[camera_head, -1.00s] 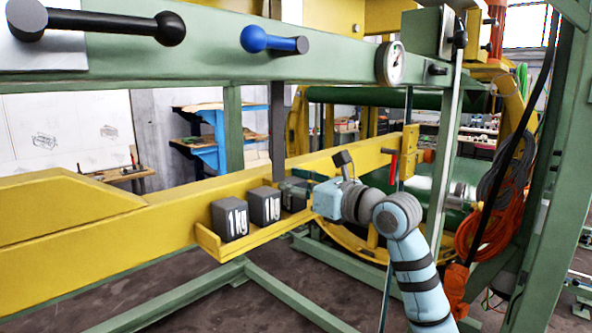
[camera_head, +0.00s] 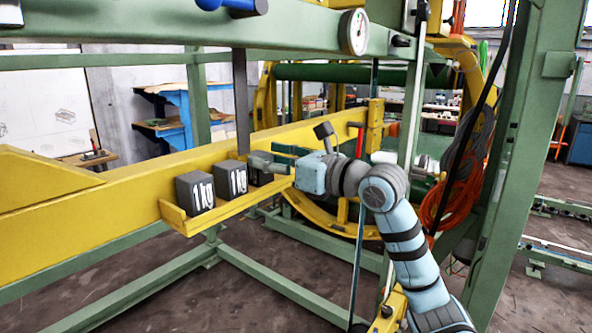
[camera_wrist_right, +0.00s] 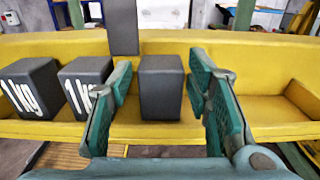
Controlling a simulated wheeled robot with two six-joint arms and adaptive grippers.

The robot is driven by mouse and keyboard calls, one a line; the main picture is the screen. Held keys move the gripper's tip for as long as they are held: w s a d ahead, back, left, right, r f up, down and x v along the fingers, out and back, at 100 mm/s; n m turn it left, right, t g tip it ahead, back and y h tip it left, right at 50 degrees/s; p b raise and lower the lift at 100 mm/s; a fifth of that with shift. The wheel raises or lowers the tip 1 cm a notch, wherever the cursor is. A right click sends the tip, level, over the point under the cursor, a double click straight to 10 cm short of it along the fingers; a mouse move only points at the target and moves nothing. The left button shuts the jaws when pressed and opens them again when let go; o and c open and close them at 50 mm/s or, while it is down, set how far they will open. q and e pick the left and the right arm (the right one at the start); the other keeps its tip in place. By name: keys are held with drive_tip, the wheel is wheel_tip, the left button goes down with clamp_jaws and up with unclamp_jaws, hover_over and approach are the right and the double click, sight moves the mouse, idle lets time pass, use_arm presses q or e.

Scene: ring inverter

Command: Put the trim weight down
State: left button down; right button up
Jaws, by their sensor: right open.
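A dark grey trim weight (camera_wrist_right: 161,88) stands upright on the yellow shelf (camera_wrist_right: 140,131), with no label on the side I see in the right wrist view. My right gripper (camera_wrist_right: 161,76) is open, with one green-padded finger on each side of the weight. Gaps show between the weight and both fingers. In the head view my right gripper (camera_head: 271,168) is at the right part of the shelf, and the weight (camera_head: 259,180) is partly hidden by it. My left gripper is not in view.
Two dark weights marked 1 kg (camera_head: 195,192) (camera_head: 232,178) stand to the left on the same shelf. A dark vertical bar (camera_head: 241,105) hangs just behind the weights. The shelf right of my gripper is clear in the wrist view. A green frame beam (camera_head: 280,30) crosses above.

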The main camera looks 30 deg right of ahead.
drive_tip(key=b+v, duration=0.4)
drive_tip(key=v, duration=0.4)
drive_tip(key=shift+s, duration=0.3)
drive_tip(key=shift+d, duration=0.1)
